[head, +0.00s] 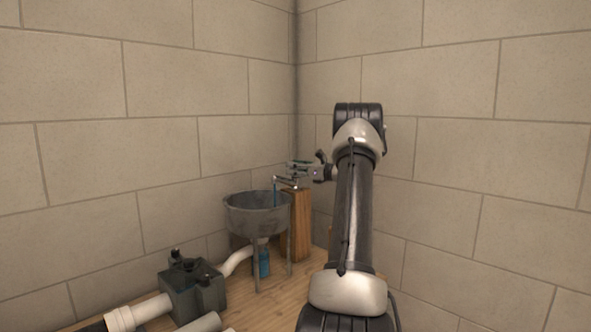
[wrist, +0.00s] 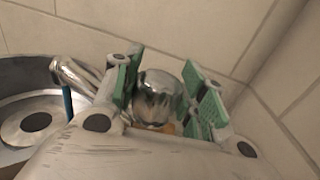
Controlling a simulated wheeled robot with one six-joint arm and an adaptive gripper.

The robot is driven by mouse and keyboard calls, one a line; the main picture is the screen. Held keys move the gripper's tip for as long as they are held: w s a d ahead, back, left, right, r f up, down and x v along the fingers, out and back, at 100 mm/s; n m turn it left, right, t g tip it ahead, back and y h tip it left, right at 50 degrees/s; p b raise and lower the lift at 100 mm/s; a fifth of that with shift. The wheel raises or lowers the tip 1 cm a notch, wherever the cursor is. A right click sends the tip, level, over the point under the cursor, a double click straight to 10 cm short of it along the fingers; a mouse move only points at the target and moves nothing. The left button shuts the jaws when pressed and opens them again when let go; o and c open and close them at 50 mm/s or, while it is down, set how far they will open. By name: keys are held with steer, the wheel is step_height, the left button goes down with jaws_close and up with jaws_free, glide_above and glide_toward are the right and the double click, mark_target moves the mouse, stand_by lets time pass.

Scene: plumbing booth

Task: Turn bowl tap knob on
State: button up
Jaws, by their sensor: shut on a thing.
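The bowl tap knob (wrist: 158,97) is a shiny rounded metal piece between the green pads of my gripper (wrist: 163,88) in the wrist view. My gripper is shut on it. The metal spout (wrist: 75,75) reaches left over the bowl (wrist: 12,78), and a blue stream of water (wrist: 67,102) shows below its end. In the head view my gripper (head: 293,172) is at the tap, above a wooden post (head: 299,225). The grey bowl (head: 247,217) stands on legs left of the post, with blue water (head: 275,192) under the spout. The knob is hidden by my gripper there.
A white drain pipe (head: 235,262) runs from under the bowl to a dark green box (head: 192,287) at lower left. A blue bottle-like thing (head: 264,262) is under the bowl. Walls close in behind and right of the tap.

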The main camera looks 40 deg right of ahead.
steer(key=shift+n+g+y, duration=0.8)
steer(key=shift+n+y, duration=0.3)
steer(key=shift+y, duration=0.4)
steer(key=shift+n+g+y, duration=0.8)
steer(key=shift+n+y, duration=0.3)
steer(key=shift+y, duration=0.4)
steer(key=o, duration=1)
steer(key=shift+o, duration=0.2)
step_height(320, 180, up, 10)
